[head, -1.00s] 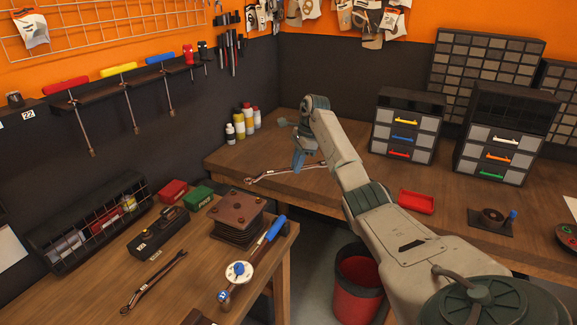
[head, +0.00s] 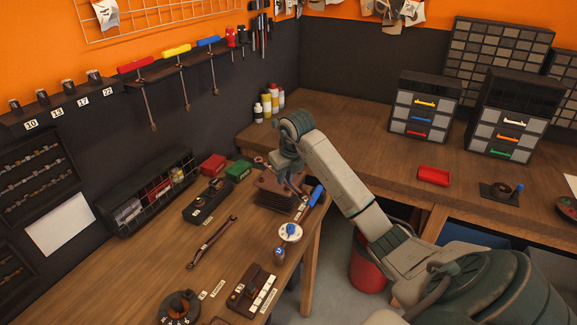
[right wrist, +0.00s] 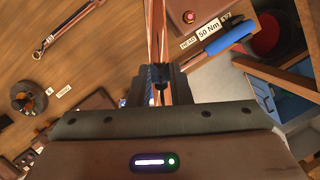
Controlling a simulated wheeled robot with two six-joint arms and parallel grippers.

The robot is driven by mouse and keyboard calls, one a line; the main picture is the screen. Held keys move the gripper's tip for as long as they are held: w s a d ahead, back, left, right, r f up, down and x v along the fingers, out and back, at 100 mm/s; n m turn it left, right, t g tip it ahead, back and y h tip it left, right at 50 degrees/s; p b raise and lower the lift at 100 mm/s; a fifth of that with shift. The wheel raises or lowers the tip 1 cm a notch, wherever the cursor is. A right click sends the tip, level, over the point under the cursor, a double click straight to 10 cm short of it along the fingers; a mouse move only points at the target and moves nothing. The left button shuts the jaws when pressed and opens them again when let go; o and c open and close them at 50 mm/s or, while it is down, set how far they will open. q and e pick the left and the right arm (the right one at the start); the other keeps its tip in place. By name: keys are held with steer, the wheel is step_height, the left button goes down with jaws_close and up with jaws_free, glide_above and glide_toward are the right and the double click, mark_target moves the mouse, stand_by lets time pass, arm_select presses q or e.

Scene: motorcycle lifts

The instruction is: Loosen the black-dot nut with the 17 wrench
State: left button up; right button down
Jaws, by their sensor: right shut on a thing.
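My right gripper (head: 292,178) is over the dark stack of plates (head: 272,200) on the left bench. In the right wrist view its jaws (right wrist: 158,88) are shut on a shiny metal wrench (right wrist: 155,35), whose shaft runs up out of the frame. I cannot read the wrench's size. Part of the stack shows in the right wrist view (right wrist: 195,12), with a reddish round nut or bolt head on it. I cannot make out a black-dot nut; the gripper hides part of the stack in the head view. My left gripper is not in view.
Another wrench (head: 212,243) lies on the left bench, near a black box (head: 207,200). A red bin (head: 368,268) stands on the floor.

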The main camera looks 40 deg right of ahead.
steer(key=shift+s+a+f, duration=0.15)
steer(key=f, duration=0.4)
steer(key=shift+d+f, duration=0.1)
steer(key=shift+d, duration=0.2)
steer(key=shift+f, duration=0.95)
steer(key=shift+f+b, duration=0.2)
steer(key=shift+b, duration=0.2)
steer(key=shift+f, duration=0.15)
steer(key=shift+f+b, duration=0.55)
steer(key=shift+b, duration=0.7)
stand_by(1.8)
stand_by(0.3)
